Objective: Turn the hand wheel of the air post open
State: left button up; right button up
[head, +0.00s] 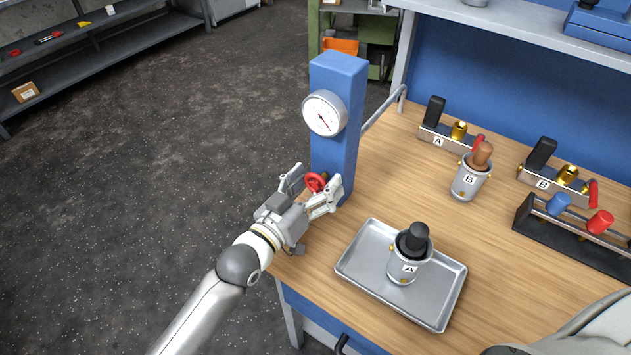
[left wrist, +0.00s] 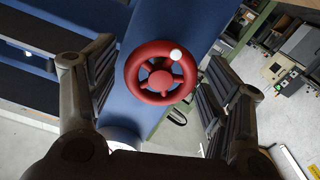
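The air post (head: 338,120) is a blue upright column at the left end of the workbench, with a round white gauge (head: 324,114) on its upper part. Its red hand wheel (head: 315,181) sits low on the post. My left gripper (head: 312,190) is open around the wheel, one finger on each side. In the left wrist view the red wheel (left wrist: 160,73) lies between the two spread fingers, apart from both, with a white knob on its upper right rim. My right gripper is not clearly in view; a pale part of my own body shows at the lower right.
A metal tray (head: 354,272) holds a canister marked A (head: 403,268) right of the post. A canister marked B (head: 469,180), stations A (head: 438,137) and B (head: 541,183), and a black rack (head: 560,236) stand further right. A bent pipe (head: 383,109) runs behind the post.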

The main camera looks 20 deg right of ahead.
pick_arm(q)
jog(key=v, duration=1.2)
jog(key=shift+s, duration=0.1)
dwell(0.4)
